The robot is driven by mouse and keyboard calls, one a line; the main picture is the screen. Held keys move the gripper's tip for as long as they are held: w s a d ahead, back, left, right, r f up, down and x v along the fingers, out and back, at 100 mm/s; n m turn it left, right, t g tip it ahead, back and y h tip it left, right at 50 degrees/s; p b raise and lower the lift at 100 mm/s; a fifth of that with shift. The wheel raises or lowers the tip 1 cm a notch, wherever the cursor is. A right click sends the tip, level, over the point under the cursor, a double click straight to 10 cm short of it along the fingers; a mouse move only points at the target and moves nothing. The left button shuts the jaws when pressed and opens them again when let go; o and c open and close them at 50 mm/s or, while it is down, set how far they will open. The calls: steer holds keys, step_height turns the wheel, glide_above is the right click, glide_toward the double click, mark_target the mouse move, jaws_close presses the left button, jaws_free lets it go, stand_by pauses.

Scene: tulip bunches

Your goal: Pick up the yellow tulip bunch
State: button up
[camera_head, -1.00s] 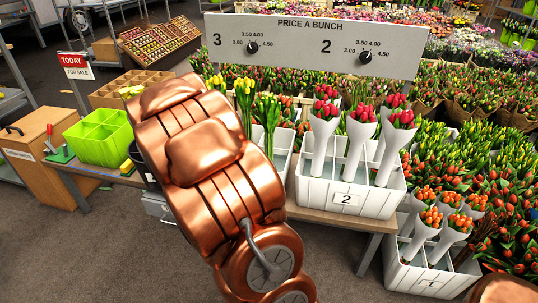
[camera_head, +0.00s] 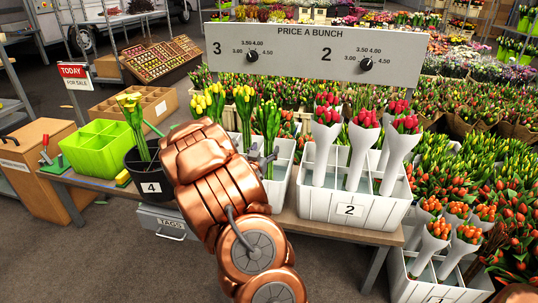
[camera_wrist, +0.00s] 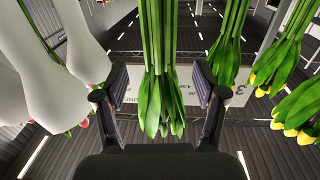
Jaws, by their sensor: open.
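Yellow tulip bunches (camera_head: 209,100) stand upright left of centre in the head view, behind my copper arm; another (camera_head: 244,104) stands beside them. A greener bunch (camera_head: 267,122) stands at their right. In the wrist view, which appears upside down, yellow heads (camera_wrist: 298,128) hang at the right, outside my fingers. My gripper (camera_wrist: 160,88) is open, with a finger on each side of a bunch of green stems and leaves (camera_wrist: 153,45). No clear yellow shows on that bunch, and gaps remain beside it. In the head view the arm mostly hides my gripper.
A white crate marked 2 (camera_head: 350,210) with white-wrapped red bunches stands close at right. A black bucket marked 4 (camera_head: 149,176) holds another yellow-tipped bunch (camera_head: 133,112). A green divided box (camera_head: 98,150) stands at left. A price board (camera_head: 312,52) spans behind the bunches.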

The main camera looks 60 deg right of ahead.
mark_target(268, 145)
steer(key=shift+x, duration=2.45)
steer(key=shift+r, duration=0.15)
jaws_close()
